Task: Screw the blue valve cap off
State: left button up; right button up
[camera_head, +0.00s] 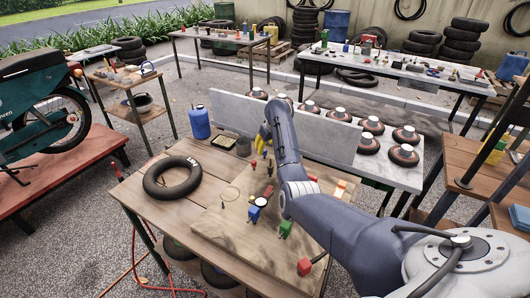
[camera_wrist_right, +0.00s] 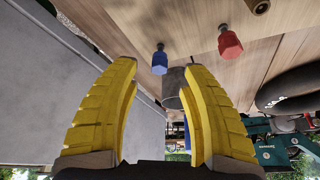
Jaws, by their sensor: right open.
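The blue valve cap (camera_wrist_right: 160,62) shows in the right wrist view on a short thin stem, above the gap between my fingers and beyond the tips. A larger red cap (camera_wrist_right: 229,44) stands on a stem to its right. My right gripper (camera_wrist_right: 157,75) is open, its yellow ridged fingers apart with nothing between them. In the head view my right gripper (camera_head: 266,134) is over the far part of the wooden board (camera_head: 235,230), partly hidden by my own arm. I cannot make out the blue cap surely there. My left gripper is not in view.
A black tyre (camera_head: 172,178) lies on the workbench at left. A blue container (camera_head: 199,122) and a grey cup (camera_head: 243,146) stand behind it. A grey upright panel (camera_head: 230,113) runs behind the bench. Blue (camera_head: 254,213) and green (camera_head: 286,228) fittings sit on the board.

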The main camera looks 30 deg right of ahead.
aim_at(266, 151)
jog(key=shift+x, duration=2)
jog(key=shift+c, duration=0.6)
jog(key=c, duration=0.9)
grip_shut()
jog(key=shift+f, duration=0.15)
jog(key=shift+s, duration=0.1)
jog(key=shift+n+y, duration=0.6)
jog(key=shift+n, duration=1)
jog(key=shift+d, duration=0.1)
